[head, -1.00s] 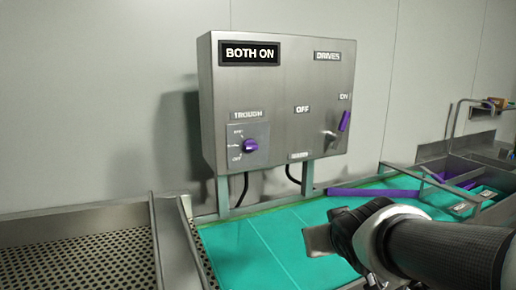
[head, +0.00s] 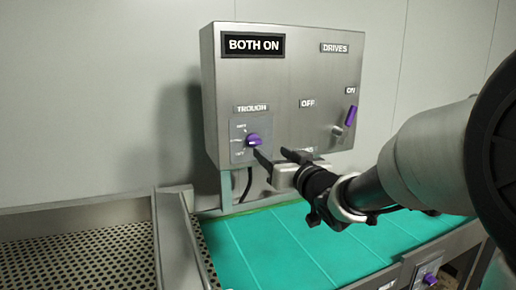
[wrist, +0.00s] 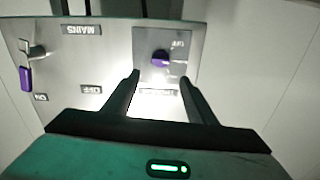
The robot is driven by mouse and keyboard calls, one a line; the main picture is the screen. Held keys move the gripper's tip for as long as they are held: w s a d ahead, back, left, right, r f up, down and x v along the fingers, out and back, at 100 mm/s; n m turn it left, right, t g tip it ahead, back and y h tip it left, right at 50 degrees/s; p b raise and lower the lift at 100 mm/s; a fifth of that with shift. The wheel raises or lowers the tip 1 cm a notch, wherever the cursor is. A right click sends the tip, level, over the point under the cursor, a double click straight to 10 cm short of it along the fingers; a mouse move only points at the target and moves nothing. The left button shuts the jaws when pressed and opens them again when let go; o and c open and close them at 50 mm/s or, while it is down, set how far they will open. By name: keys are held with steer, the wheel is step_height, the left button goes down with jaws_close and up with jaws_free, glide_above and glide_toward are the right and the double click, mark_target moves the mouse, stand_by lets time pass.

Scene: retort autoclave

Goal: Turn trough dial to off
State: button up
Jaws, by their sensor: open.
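The trough dial (head: 253,141) is a purple knob on a small plate at the lower left of the steel control box, under the TROUGH label. OFF is the lowest of its printed marks. Where the knob points is too small to tell surely. My gripper (head: 272,155) is open and empty, just right of and below the dial in the head view. In the upside-down wrist view the dial (wrist: 160,58) shows just beyond and between the two fingertips (wrist: 159,78). No contact is visible.
The control box (head: 290,75) has a BOTH ON display (head: 253,46) and a purple drives lever (head: 351,115) raised toward ON. A teal conveyor belt (head: 260,243) runs below. A perforated metal tray (head: 75,245) is at left. Another purple knob (head: 430,278) is at lower right.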

mark_target(256, 141)
steer(key=b+x, duration=0.1)
steer(key=x, duration=0.9)
steer(key=c, duration=1.1)
